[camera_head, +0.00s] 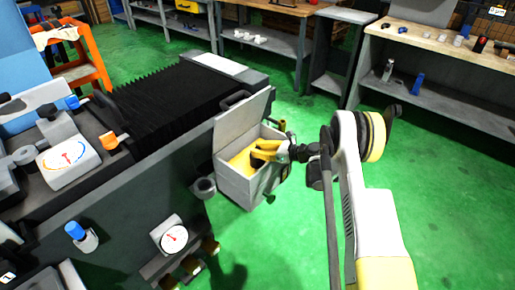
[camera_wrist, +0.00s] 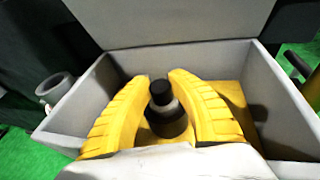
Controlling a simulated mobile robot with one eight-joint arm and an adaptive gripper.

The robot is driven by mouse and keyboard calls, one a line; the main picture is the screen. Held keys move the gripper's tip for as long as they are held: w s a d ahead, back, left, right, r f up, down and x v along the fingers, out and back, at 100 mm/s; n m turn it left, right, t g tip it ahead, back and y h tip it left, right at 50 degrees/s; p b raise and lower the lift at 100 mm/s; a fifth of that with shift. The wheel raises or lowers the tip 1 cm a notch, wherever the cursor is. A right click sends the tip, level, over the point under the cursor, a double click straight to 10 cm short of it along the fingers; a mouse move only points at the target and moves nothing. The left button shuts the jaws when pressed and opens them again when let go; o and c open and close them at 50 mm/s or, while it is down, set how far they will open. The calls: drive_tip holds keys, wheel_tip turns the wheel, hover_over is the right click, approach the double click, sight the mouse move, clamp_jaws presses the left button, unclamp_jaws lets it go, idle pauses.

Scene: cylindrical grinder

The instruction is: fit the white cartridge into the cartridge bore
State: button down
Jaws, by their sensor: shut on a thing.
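My gripper (camera_head: 258,155) reaches into an open grey box (camera_head: 236,184) on the side of the machine. In the wrist view, its two curved yellow fingers (camera_wrist: 162,88) close around a small cylinder, taken as the white cartridge (camera_wrist: 165,106), with a black end and a pale band. A dark round opening (camera_wrist: 172,127), which looks like the cartridge bore, shows in the yellow surface by the cartridge. I cannot tell whether the cartridge has entered it. In the head view the fingers hide the cartridge and the bore.
The raised grey lid (camera_head: 241,117) stands behind my gripper, and the box walls (camera_wrist: 82,92) surround the fingers closely. A grey cup-shaped part (camera_head: 205,188) sits left of the box. A workbench (camera_head: 440,90) stands at the right; green floor between is clear.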

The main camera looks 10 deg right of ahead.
drive_tip(key=c, duration=1.2)
unclamp_jaws()
drive_tip(key=shift+o, duration=0.2)
drive_tip(key=v, duration=1.2)
